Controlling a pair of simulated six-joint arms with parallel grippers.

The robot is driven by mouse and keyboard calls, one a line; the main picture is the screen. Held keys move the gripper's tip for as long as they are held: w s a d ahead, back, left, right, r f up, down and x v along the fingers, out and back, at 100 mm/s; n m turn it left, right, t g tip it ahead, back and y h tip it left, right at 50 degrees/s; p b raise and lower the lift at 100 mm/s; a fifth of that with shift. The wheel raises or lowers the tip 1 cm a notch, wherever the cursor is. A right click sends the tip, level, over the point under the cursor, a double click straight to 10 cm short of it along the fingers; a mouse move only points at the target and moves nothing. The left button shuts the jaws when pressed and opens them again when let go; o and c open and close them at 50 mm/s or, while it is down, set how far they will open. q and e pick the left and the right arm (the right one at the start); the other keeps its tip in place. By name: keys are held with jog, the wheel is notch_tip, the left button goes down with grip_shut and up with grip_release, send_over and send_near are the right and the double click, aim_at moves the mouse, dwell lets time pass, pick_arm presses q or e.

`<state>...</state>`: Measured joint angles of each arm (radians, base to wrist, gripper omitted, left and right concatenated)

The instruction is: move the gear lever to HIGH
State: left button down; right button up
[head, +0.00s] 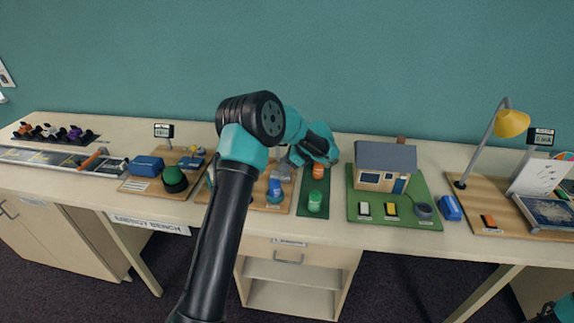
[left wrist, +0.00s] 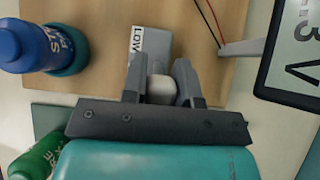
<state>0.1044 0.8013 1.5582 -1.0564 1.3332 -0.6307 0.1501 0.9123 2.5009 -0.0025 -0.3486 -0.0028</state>
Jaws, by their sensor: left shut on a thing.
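The gear lever's pale knob (left wrist: 161,90) shows in the left wrist view between the two fingers of my left gripper (left wrist: 160,82), which is shut on it. The grey lever block (left wrist: 175,42) lies beyond on a wooden board, with a LOW label (left wrist: 137,40) on its far part. No HIGH label can be seen; the near part of the block is hidden by the gripper. In the head view my left gripper (head: 294,158) reaches down at the grey block, and the knob is hidden there.
A blue bottle (left wrist: 35,45) and a green bottle (left wrist: 38,158) stand close by in the left wrist view. A display (left wrist: 294,55) and red and black wires are on the other side. A model house (head: 384,165) stands to the right in the head view.

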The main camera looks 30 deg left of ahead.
pick_arm(q)
jog(key=c, duration=0.9)
grip_release()
jog(key=v, duration=1.7)
jog(key=shift+w+d+r, duration=0.1)
jog(key=shift+r, duration=0.1)
jog(key=shift+f, duration=0.1)
